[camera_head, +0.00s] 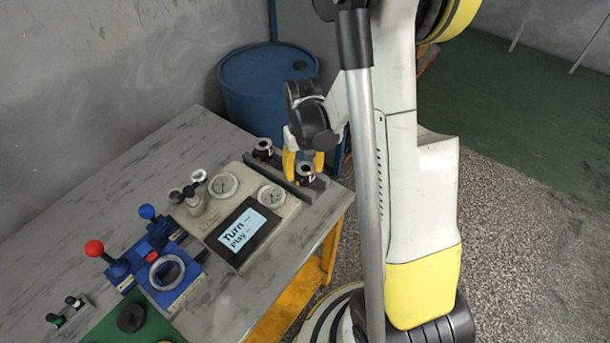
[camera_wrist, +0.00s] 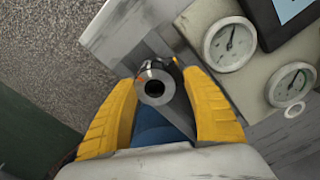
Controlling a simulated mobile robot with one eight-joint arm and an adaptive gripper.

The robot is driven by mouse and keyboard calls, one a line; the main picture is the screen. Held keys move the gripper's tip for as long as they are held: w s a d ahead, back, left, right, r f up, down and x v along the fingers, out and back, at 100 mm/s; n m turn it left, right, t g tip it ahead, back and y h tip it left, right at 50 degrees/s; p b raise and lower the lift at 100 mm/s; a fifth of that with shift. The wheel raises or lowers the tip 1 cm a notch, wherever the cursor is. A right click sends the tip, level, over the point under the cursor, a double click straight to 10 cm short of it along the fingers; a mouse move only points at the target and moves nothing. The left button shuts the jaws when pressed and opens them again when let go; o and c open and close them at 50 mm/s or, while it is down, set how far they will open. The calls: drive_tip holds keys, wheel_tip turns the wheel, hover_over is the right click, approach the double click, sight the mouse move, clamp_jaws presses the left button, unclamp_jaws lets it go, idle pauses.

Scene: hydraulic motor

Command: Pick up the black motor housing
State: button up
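A black motor housing (camera_head: 305,173) with a pale metal ring on top stands upright on a grey rail at the table's far right edge. It also shows in the wrist view (camera_wrist: 155,87), between the fingertips and seen from above. My gripper (camera_head: 303,166) has yellow fingers that are spread apart. In the wrist view my gripper (camera_wrist: 160,82) is open, with a finger on each side of the housing; gaps seem to show, but contact is hard to tell. A second similar black part (camera_head: 264,148) stands on the rail to the left in the head view.
A beige panel with gauges (camera_head: 223,185) and a display (camera_head: 248,232) sits beside the rail. Blue fixtures with a red-knobbed lever (camera_head: 94,248) are at the front left. A blue barrel (camera_head: 262,85) stands behind the table (camera_head: 110,200). The table's left back is clear.

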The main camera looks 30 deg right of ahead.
drive_tip(key=c, duration=0.7)
drive_tip(key=shift+r, duration=0.1)
drive_tip(key=shift+r, duration=0.25)
wheel_tip(320, 180, up, 4)
drive_tip(key=shift+f+p, duration=0.15)
drive_tip(key=shift+p, duration=0.9)
drive_tip(key=s+d+r+p, duration=0.1)
drive_tip(key=d+r, duration=0.1)
drive_tip(key=d, duration=0.1)
drive_tip(key=s+d+r+p, duration=0.1)
drive_tip(key=s+d+r, duration=0.1)
drive_tip(key=d, duration=0.2)
drive_tip(key=s+d+r+p, duration=0.1)
drive_tip(key=s+d+r, duration=0.1)
drive_tip(key=d, duration=0.1)
drive_tip(key=shift+s+d+r, duration=0.1)
drive_tip(key=shift+d+r, duration=0.15)
drive_tip(key=shift+r, duration=0.05)
drive_tip(key=shift+r, duration=0.15)
wheel_tip(320, 180, up, 4)
drive_tip(key=p, duration=0.3)
drive_tip(key=shift+r, duration=0.25)
